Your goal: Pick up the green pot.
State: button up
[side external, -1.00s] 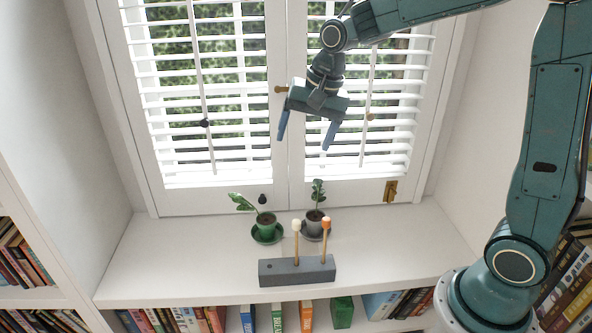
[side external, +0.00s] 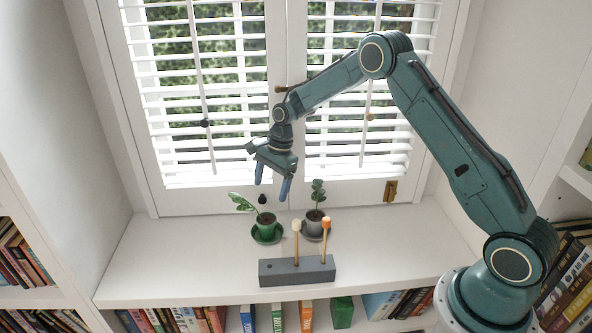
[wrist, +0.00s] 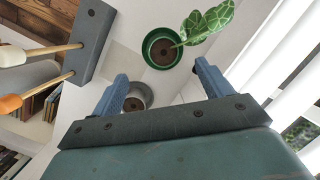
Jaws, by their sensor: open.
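The green pot (side external: 266,222) stands upright on a green saucer (side external: 262,239) on the white sill, with a leafy plant in it. It also shows in the wrist view (wrist: 149,41), beyond my fingertips and near the top centre. My gripper (side external: 271,191) is open and empty, above the sill and a little above the green pot. In the wrist view my gripper (wrist: 160,70) has its two blue fingers spread, with the green pot ahead of the gap between them.
A grey pot (side external: 313,224) with a small plant stands on a grey saucer right of the green pot. A grey block (side external: 297,271) holding two upright sticks stands in front. The window blinds (side external: 215,100) rise behind. The sill's left part is clear.

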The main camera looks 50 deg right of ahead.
jog(key=m, duration=0.2)
send_over(266, 219)
jog(key=s+d, duration=0.1)
jog(key=d, duration=0.1)
jog(key=shift+y, duration=0.3)
jog(key=x, duration=0.4)
jog(key=d+x, duration=0.1)
jog(key=x, duration=0.1)
jog(key=shift+s+d+f, duration=0.1)
jog(key=shift+s+f, duration=0.15)
jog(key=shift+f, duration=0.05)
jog(key=shift+a+f, duration=0.2)
jog(key=shift+f, duration=0.4)
jog(key=shift+x, duration=3.1)
jog(key=c, duration=1.3)
jog(key=shift+r, duration=0.2)
